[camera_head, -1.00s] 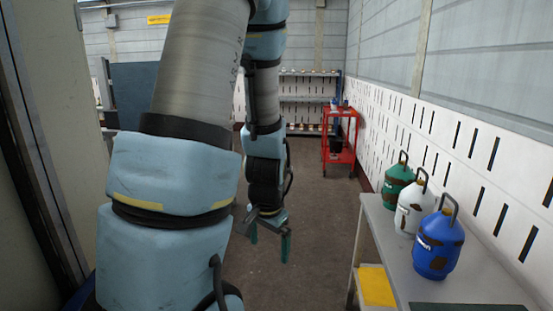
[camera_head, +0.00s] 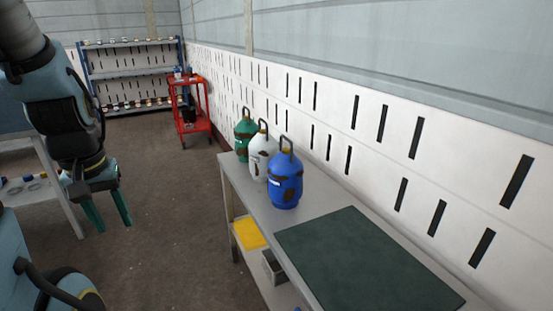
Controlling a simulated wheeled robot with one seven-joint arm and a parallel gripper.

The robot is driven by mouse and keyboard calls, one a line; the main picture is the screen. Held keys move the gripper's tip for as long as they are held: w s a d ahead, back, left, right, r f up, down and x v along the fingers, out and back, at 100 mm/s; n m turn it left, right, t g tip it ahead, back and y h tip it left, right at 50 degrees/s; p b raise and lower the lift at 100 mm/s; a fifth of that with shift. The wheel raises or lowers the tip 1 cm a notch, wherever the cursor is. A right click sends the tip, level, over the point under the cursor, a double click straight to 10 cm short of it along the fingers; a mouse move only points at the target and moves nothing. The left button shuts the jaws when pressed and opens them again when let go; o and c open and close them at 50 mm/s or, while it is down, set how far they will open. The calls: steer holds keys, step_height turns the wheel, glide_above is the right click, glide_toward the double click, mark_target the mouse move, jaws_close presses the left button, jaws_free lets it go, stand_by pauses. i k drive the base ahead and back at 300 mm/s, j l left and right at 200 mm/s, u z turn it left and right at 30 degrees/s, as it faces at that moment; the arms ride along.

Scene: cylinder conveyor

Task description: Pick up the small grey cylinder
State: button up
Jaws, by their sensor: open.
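A whitish-grey cylinder (camera_head: 261,158) with rusty patches and a dark handle stands upright on the grey bench (camera_head: 236,181). It is between a green cylinder (camera_head: 242,137) behind it and a blue cylinder (camera_head: 285,183) in front, which hides part of its right side. My gripper (camera_head: 114,226) hangs at the left with its two green fingers apart and pointing down. It is open and empty, over the floor, well left of the bench and touching none of the cylinders.
A dark green mat (camera_head: 365,262) covers the bench's near part. A yellow item (camera_head: 249,234) and a metal box (camera_head: 273,267) are below it. A red cart (camera_head: 191,112) and a shelf rack (camera_head: 130,72) stand behind. A table (camera_head: 62,205) is at left. Floor between is clear.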

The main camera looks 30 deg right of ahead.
mark_target(264, 147)
steer(key=i+z, duration=0.15)
steer(key=z, duration=0.2)
steer(key=i+j+z, duration=0.1)
steer(key=z, duration=0.25)
steer(key=i+j+z, duration=0.1)
steer(key=z, duration=0.25)
steer(key=i+j+z, duration=0.15)
steer(key=i+j, duration=0.35)
steer(key=i+j+z, duration=0.15)
steer(key=i+j, duration=0.3)
steer(key=i+j+z, duration=0.15)
steer(key=i+j, duration=0.25)
steer(key=j, duration=0.25)
